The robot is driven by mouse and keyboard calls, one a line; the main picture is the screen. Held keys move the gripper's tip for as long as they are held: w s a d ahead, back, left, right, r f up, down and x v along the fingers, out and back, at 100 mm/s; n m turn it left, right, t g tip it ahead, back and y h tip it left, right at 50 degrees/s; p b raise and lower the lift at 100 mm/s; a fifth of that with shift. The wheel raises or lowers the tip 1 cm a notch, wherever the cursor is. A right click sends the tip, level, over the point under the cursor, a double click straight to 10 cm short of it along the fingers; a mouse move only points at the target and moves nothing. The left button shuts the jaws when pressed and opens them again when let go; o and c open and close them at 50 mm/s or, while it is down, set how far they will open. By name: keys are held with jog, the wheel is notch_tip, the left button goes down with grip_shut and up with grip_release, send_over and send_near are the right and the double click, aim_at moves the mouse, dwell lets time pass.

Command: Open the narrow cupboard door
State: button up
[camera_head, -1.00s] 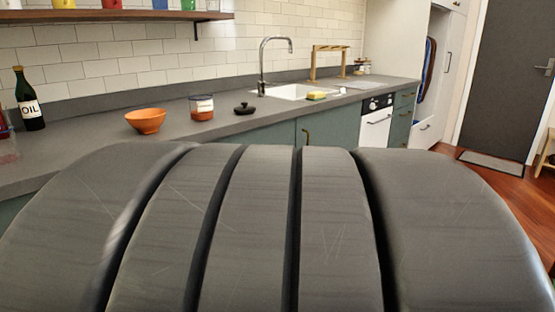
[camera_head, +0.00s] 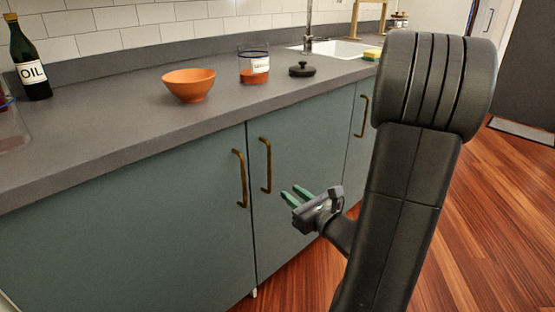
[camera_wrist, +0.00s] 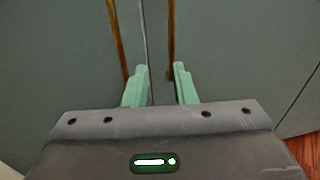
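Grey-green cupboard doors stand under the counter. The door right of the middle seam (camera_head: 300,150) looks narrower than the wide left door (camera_head: 130,220); both are shut. The narrower door has a vertical brass handle (camera_head: 266,165) near its left edge, also in the wrist view (camera_wrist: 171,35). The left door's handle (camera_head: 240,178) stands just across the seam. My gripper (camera_head: 290,191) is open and empty, with green fingers pointing toward the doors, low and right of the handles. In the wrist view, the narrower door's handle lines up between my fingertips (camera_wrist: 161,67), nearer the right finger; contact cannot be told.
The grey counter (camera_head: 130,125) carries an orange bowl (camera_head: 189,85), a jar (camera_head: 254,66), a black lid (camera_head: 302,69) and an oil bottle (camera_head: 28,60). Another handle (camera_head: 361,116) is farther right. The wooden floor (camera_head: 490,220) is clear at right.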

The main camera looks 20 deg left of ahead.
aim_at(270, 166)
jog(key=shift+m+t, duration=0.5)
jog(key=shift+m, duration=0.1)
jog(key=b+x, duration=0.1)
jog(key=x, duration=0.4)
jog(key=w+x, duration=0.1)
jog(key=x, duration=0.4)
jog(key=d+b+x, duration=0.1)
jog(key=x, duration=0.3)
jog(key=shift+w+a+r+b, duration=0.1)
jog(key=shift+w+a+b, duration=0.2)
jog(key=shift+w+a, duration=0.1)
grip_shut()
